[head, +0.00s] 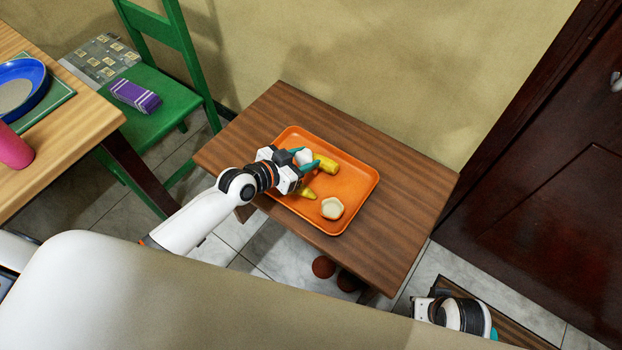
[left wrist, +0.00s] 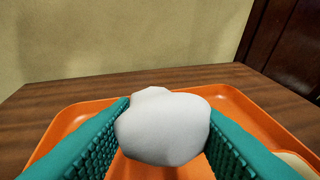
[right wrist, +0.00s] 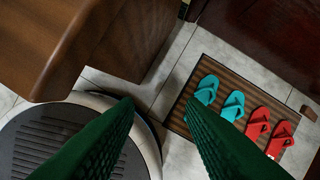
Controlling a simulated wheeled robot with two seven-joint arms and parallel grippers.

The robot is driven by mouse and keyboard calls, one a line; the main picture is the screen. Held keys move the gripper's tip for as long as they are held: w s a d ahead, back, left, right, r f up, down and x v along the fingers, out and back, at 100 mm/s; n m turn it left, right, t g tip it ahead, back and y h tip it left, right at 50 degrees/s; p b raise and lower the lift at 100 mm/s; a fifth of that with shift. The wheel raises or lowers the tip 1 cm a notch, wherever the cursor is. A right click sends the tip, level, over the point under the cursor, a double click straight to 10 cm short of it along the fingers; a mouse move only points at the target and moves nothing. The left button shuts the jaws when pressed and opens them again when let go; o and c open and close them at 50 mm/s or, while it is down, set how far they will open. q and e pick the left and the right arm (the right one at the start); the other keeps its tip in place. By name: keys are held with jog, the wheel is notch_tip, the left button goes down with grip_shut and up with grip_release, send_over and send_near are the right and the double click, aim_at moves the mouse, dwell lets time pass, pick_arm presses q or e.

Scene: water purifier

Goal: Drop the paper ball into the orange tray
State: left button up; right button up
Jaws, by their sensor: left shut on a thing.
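The white paper ball (head: 304,157) is held between the teal fingers of my left gripper (head: 311,162). In the left wrist view the ball (left wrist: 163,127) sits between both fingers, above the orange tray (left wrist: 243,102). The orange tray (head: 357,174) lies on the small brown wooden table. In it are a yellow cylinder-like piece (head: 326,164), a smaller yellow piece (head: 308,193) and a cream-coloured round piece (head: 332,208). My right gripper (right wrist: 160,110) is open and empty, low over the floor at the right; its fingers are wide apart.
The brown table (head: 408,190) has bare wood around the tray. A green chair (head: 165,90) with a purple item (head: 136,96) stands at left, beside a light wooden table (head: 75,125). A dark door (head: 560,180) is at right. Turquoise and red slippers (right wrist: 257,125) lie on a striped mat.

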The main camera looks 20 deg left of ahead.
pick_arm(q)
jog(key=shift+f, duration=0.4)
pick_arm(e)
jog(key=shift+w+v, duration=0.2)
jog(key=shift+v, duration=1.05)
pick_arm(q)
jog(key=o, duration=1)
jog(key=shift+s+r, duration=0.1)
pick_arm(e)
jog(key=shift+r, duration=0.1)
pick_arm(q)
jog(key=shift+s+a+r, duration=0.1)
jog(key=shift+s+a, duration=0.15)
jog(key=shift+s, duration=0.05)
jog(key=p+v, duration=0.1)
jog(key=v, duration=1)
jog(key=shift+r+p, duration=0.1)
jog(key=shift+p, duration=0.3)
pick_arm(e)
notch_tip(320, 180, down, 8)
jog(key=shift+s, duration=0.3)
